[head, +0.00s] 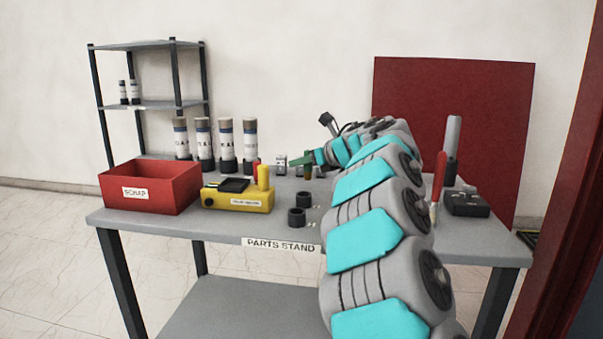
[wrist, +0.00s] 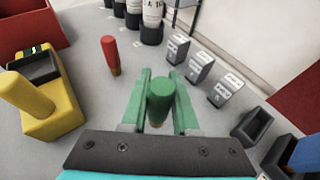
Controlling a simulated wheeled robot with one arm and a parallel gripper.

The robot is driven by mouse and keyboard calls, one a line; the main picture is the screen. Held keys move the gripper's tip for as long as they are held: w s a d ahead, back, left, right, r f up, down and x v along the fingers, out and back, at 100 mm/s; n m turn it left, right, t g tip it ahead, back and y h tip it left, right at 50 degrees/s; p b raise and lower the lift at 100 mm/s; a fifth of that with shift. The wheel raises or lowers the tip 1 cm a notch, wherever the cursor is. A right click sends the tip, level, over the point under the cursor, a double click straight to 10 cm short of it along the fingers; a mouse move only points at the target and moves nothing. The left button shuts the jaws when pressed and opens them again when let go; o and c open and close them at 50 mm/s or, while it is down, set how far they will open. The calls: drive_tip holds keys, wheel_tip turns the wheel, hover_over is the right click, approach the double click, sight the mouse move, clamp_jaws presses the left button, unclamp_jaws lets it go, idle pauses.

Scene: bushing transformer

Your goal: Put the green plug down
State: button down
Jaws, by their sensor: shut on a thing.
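The green plug (wrist: 160,98) is upright between the two green fingers of my gripper (wrist: 160,84) in the wrist view. My gripper is shut on it. In the head view my gripper (head: 301,161) reaches over the back middle of the grey table (head: 160,222), with the green plug (head: 307,171) at its fingers. The plug's lower end is mostly hidden in the wrist view, and I cannot tell whether it touches the table.
A red plug (wrist: 110,55) stands left of my gripper, near a yellow tester (wrist: 55,108). Several small grey blocks (wrist: 200,66) stand to the right, then a dark open holder (wrist: 252,125). A red scrap bin (head: 150,187) and labelled cylinders (head: 203,140) stand further left.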

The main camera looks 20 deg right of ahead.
drive_tip(key=shift+f, duration=1.75)
drive_tip(key=shift+w, duration=0.1)
drive_tip(key=shift+f+b, duration=0.25)
drive_tip(key=shift+b, duration=0.1)
drive_tip(key=c, duration=0.7)
unclamp_jaws()
drive_tip(key=shift+r, duration=0.1)
drive_tip(key=shift+r, duration=0.15)
drive_tip(key=shift+s+d+r, duration=0.1)
drive_tip(key=shift+s+d, duration=0.05)
drive_tip(key=shift+s, duration=0.05)
drive_tip(key=v, duration=1.1)
drive_tip(key=shift+s+r+b, duration=0.15)
drive_tip(key=shift+s+b, duration=0.1)
drive_tip(key=shift+b, duration=0.1)
